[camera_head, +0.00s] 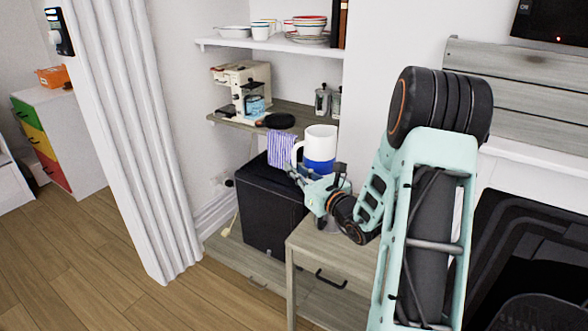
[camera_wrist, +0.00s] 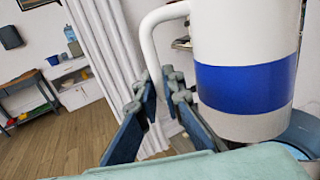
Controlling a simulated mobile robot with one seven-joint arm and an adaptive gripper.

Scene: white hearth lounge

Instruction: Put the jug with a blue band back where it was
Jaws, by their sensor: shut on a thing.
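The white jug with a blue band (camera_head: 320,147) is upright in the head view, in front of the wall by the alcove. My gripper (camera_head: 303,173) is at its lower left side. In the wrist view the jug (camera_wrist: 245,100) fills the upper right, cut off at the top, with its white handle on the left. My gripper's dark blue fingers (camera_wrist: 163,97) are closed at the lower part of the handle. The jug appears raised above the wooden cabinet top (camera_head: 310,238); my arm hides part of that top.
A grey shelf (camera_head: 230,121) holds a coffee machine (camera_head: 240,82), a black pan and small jars. The white shelf above (camera_head: 220,42) holds bowls and cups. A striped towel (camera_head: 281,150) hangs near a black box (camera_head: 265,205). A white curtain (camera_head: 135,130) stands left.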

